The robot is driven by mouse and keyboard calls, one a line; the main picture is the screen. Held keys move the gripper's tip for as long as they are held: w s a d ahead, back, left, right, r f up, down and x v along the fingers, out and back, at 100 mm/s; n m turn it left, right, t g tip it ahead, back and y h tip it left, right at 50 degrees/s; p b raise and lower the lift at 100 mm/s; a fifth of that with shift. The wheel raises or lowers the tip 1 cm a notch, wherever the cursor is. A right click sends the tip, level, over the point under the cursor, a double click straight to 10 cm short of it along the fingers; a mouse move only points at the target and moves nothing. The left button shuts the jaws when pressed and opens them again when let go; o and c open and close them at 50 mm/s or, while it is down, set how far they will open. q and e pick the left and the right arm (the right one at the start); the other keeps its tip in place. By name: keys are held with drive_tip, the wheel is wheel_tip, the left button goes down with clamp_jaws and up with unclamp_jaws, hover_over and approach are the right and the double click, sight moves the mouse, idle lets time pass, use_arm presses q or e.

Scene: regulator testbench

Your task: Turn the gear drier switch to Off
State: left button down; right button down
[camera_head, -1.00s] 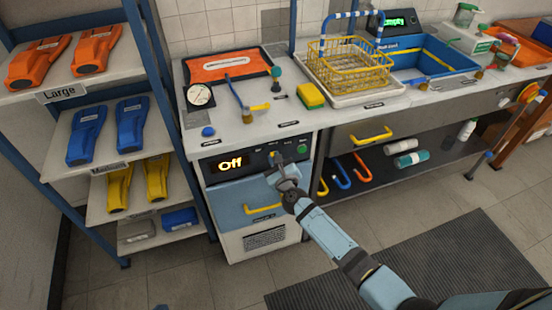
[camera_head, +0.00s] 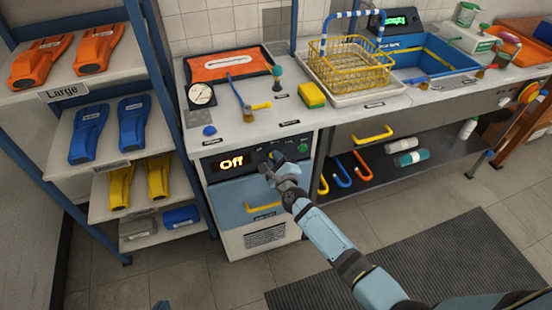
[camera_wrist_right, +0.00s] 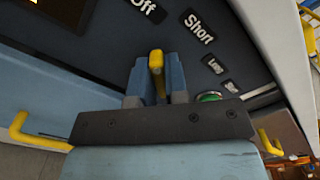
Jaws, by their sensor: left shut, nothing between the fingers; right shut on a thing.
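The gear drier (camera_head: 285,208) is a blue-fronted unit under the counter. Its display (camera_head: 231,163) reads "Off" in lit orange letters. The yellow switch handle (camera_wrist_right: 156,63) stands on the black panel, and its tip points towards the "Off" label (camera_wrist_right: 148,9). My right gripper (camera_head: 271,160) is at the panel and mostly covers the switch in the head view. In the right wrist view, its fingers (camera_wrist_right: 156,82) are closed on the switch handle, one on each side.
A green button (camera_wrist_right: 210,97) is close to the right of my right fingers. A yellow drawer handle (camera_head: 264,208) is below. The counter holds a gauge (camera_head: 201,94), a yellow sponge (camera_head: 311,95) and a wire basket (camera_head: 350,62).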

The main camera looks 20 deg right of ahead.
drive_tip(key=c, duration=1.1)
unclamp_jaws()
drive_tip(key=shift+c, duration=0.2)
